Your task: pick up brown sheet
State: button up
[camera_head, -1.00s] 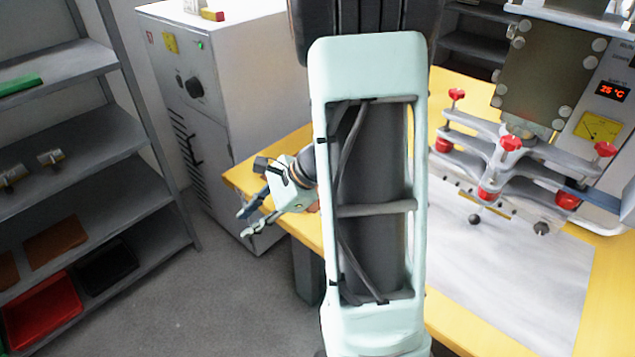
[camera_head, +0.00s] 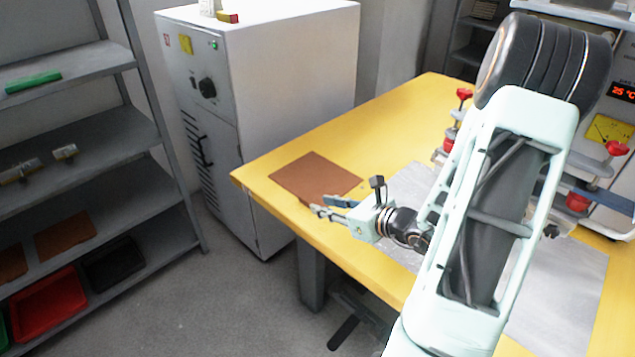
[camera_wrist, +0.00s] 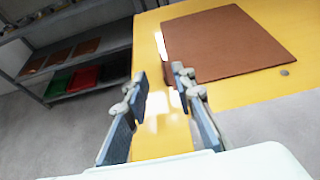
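A flat brown sheet (camera_head: 314,178) lies on the yellow table (camera_head: 400,110) near its left corner. It also shows in the wrist view (camera_wrist: 228,43), at the upper right. My gripper (camera_head: 325,206) is above the table's front edge, at the near edge of the sheet. In the wrist view my gripper (camera_wrist: 160,80) has its fingers apart with nothing between them, and the sheet lies beyond and to the right of them. I cannot tell the exact height of the fingers above the table.
A white cabinet (camera_head: 290,70) stands behind the table's left end. Grey shelves (camera_head: 110,190) at the left hold other brown sheets (camera_head: 63,234), a red tray (camera_head: 48,303) and a black tray (camera_head: 112,262). A metal plate (camera_head: 570,290) and clamps with red knobs are at the right.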

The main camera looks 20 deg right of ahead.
aim_at(303, 199)
jog(key=b+x, duration=0.1)
jog(key=x, duration=0.7)
jog(key=shift+w, duration=0.1)
jog(key=shift+r, duration=0.1)
grip_shut()
